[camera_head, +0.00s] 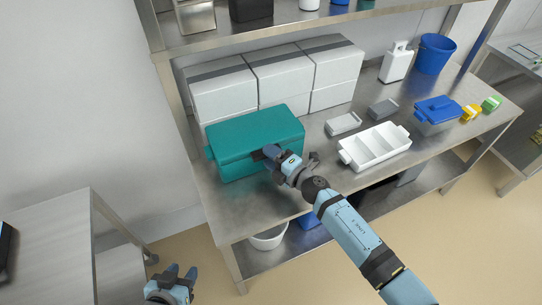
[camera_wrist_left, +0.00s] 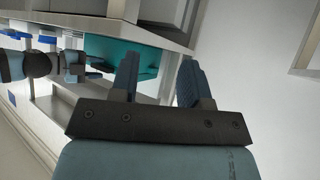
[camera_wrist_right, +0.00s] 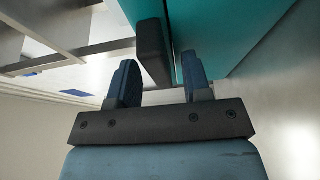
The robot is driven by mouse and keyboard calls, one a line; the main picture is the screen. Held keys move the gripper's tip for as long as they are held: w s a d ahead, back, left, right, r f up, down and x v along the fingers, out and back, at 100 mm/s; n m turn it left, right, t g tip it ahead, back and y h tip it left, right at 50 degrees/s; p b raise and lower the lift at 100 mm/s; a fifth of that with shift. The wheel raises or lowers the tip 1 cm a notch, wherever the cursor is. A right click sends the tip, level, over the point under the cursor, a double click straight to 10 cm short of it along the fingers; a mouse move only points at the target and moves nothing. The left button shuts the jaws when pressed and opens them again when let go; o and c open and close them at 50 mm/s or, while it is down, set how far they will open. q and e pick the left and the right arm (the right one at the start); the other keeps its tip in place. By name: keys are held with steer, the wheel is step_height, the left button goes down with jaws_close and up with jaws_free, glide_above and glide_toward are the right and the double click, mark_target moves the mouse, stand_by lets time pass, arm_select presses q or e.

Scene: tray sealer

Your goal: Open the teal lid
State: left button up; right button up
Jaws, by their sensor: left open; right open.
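The teal box with its teal lid (camera_head: 255,130) stands at the left end of the steel bench, and the lid looks shut. My right gripper (camera_head: 270,153) is at the front face of the box. In the right wrist view its open fingers (camera_wrist_right: 160,68) stand on either side of a dark handle (camera_wrist_right: 152,50) that sticks out from the teal front (camera_wrist_right: 215,35). Whether either finger touches the handle is unclear. My left gripper (camera_head: 181,271) is open and empty, low in front of the bench's left end. The teal box also shows beyond its fingers in the left wrist view (camera_wrist_left: 145,57).
White cartons (camera_head: 280,80) stand stacked behind the teal box. A white divided tray (camera_head: 375,146), small grey trays (camera_head: 343,123), a blue-lidded container (camera_head: 437,112) and a blue bucket (camera_head: 434,53) stand to the right. A shelf (camera_head: 270,32) hangs above. A side table (camera_head: 50,235) is at lower left.

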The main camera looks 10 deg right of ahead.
jaws_close()
arm_select(q)
steer(key=shift+d+r, duration=0.1)
steer(key=shift+d, duration=0.05)
